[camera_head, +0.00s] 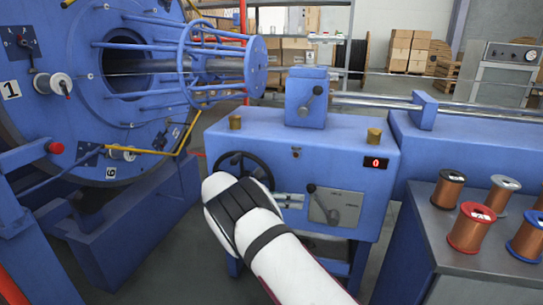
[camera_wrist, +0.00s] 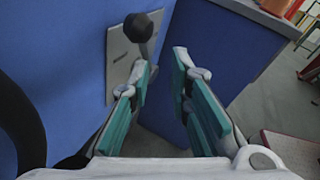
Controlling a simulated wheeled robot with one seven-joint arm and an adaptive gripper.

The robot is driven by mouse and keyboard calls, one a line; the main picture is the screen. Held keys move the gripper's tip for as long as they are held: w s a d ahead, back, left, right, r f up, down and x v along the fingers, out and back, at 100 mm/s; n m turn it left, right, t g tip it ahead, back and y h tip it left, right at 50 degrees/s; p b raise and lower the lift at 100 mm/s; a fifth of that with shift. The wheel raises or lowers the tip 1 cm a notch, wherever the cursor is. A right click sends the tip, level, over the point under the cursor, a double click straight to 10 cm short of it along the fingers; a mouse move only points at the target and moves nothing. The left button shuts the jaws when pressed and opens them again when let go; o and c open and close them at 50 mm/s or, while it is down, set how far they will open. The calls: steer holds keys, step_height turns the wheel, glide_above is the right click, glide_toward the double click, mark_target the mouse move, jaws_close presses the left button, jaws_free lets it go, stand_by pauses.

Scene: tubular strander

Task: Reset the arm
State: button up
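My white and black arm reaches up from the bottom in the head view and stops in front of the blue machine cabinet (camera_head: 340,150). It hides most of my gripper there. In the wrist view my gripper (camera_wrist: 165,75) has two teal-padded fingers spread apart with nothing between them. A lever with a black knob (camera_wrist: 139,28) on a grey plate (camera_wrist: 119,62) is just beyond the left finger; I cannot tell if they touch. The same lever (camera_head: 312,189) and plate (camera_head: 345,208) show on the cabinet front in the head view, right of my arm's end.
A black handwheel (camera_head: 236,160) is partly behind my arm. Copper spools (camera_head: 470,227) stand on a grey-topped cabinet (camera_head: 437,228) at right. The large blue strander drum (camera_head: 150,100) fills the left. A red display (camera_head: 376,163) reads 0. Cartons (camera_head: 405,48) stand behind.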

steer(key=s+d+r+m+g+y, duration=0.25)
steer(key=s+d+r+m, duration=0.2)
steer(key=r, duration=0.25)
steer(key=s+d+r+m+g+y, duration=0.1)
steer(key=s+d+r+m+y, duration=0.25)
steer(key=d+r, duration=0.2)
steer(key=s+d+r+m+y, duration=0.2)
steer(key=s+r, duration=0.2)
steer(key=s, duration=0.3)
steer(key=s+d+r+m+y, duration=0.2)
steer(key=s+r, duration=0.2)
steer(key=s, duration=0.3)
steer(key=s+r+m+y, duration=0.25)
steer(key=s+m, duration=0.25)
steer(key=s, duration=1)
steer(key=s+a+f+m+t+y, duration=0.1)
steer(key=s+a+f+m+y, duration=0.15)
steer(key=s, duration=0.55)
steer(key=s+a+f+m+t+y, duration=0.1)
steer(key=s+a+f+m+t, duration=0.15)
steer(key=s, duration=0.55)
step_height(320, 180, up, 32)
steer(key=d+t+p, duration=0.1)
steer(key=t+p, duration=0.2)
steer(key=p, duration=2.8)
steer(key=shift+d, duration=0.15)
